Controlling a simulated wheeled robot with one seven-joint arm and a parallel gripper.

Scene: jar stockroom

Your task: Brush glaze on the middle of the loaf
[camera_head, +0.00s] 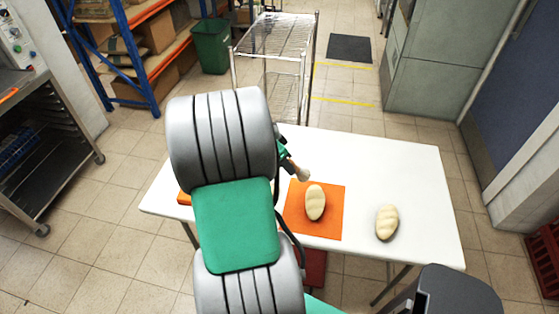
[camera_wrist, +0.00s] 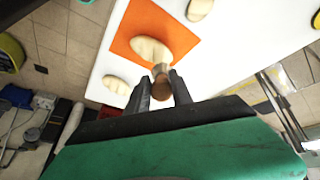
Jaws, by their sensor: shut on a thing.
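The pale loaf (camera_head: 315,203) lies on an orange mat (camera_head: 333,226) on the white table. In the wrist view the loaf (camera_wrist: 149,48) and the mat (camera_wrist: 137,14) lie just beyond my fingertips. My gripper (camera_wrist: 163,88) is shut on a brush (camera_wrist: 162,87) with a brown handle. My arm hides most of the gripper in the head view.
A second pale loaf (camera_head: 387,222) lies on bare table (camera_head: 415,185) to the mat's right. Another pale loaf-like piece (camera_wrist: 117,85) shows in the wrist view. A wire rack (camera_head: 275,40) stands behind the table. A dark grey object (camera_head: 455,292) is at the front right.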

